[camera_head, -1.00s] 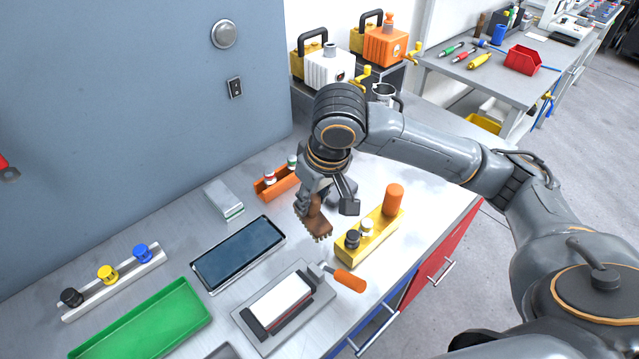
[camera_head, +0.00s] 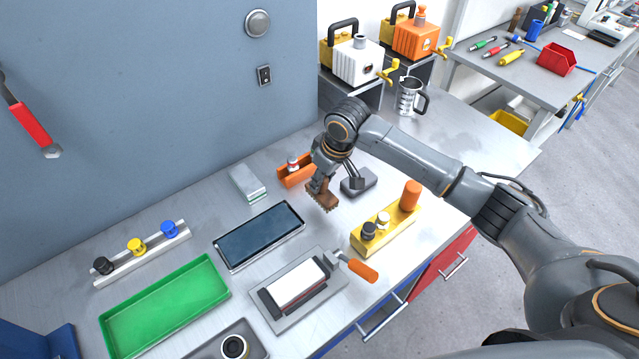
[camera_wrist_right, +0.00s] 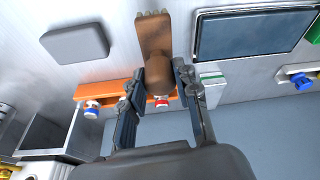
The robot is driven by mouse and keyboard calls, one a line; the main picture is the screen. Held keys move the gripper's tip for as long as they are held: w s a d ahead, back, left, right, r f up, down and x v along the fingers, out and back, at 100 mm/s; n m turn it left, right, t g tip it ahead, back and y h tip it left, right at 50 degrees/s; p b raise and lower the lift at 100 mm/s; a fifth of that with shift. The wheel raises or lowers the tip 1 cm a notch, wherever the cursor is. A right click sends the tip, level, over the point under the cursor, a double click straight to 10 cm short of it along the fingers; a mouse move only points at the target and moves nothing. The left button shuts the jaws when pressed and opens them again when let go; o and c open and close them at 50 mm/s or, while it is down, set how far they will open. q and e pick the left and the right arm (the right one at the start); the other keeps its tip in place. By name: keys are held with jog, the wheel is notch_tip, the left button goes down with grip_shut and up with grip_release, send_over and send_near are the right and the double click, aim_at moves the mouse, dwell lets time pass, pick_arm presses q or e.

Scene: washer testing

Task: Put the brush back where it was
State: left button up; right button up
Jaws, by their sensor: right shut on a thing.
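The brown brush (camera_head: 322,198) is in my right gripper (camera_head: 324,182), held over the bench with its bristle end toward the front. In the right wrist view the brush (camera_wrist_right: 155,40) extends up from between the two fingers of the right gripper (camera_wrist_right: 158,82), which are shut on its rounded handle. A small dark grey pad (camera_head: 360,182) lies bare just right of the gripper; it also shows in the wrist view (camera_wrist_right: 75,43). I cannot tell the exact height of the brush above the bench. My left gripper is not in view.
An orange holder (camera_head: 287,179) with small bottles stands behind the gripper. A dark-topped tray (camera_head: 260,236) lies to the left, a yellow holder (camera_head: 385,232) to the right, and a roller plate (camera_head: 277,318) in front. A metal jug (camera_head: 408,97) stands farther back.

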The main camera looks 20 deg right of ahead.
aim_at(329, 196)
jog(key=shift+w+a+f, duration=0.2)
jog(key=shift+w+f, duration=0.5)
jog(key=shift+f, duration=0.1)
jog(key=shift+f+p, duration=0.35)
jog(key=shift+f, duration=1.2)
jog(key=shift+f, duration=0.1)
jog(key=o, duration=1)
jog(key=b+v, duration=0.1)
jog(key=v, duration=1.1)
jog(key=shift+s+d+b, duration=0.1)
jog(key=shift+d+b, duration=0.05)
jog(key=shift+b, duration=0.2)
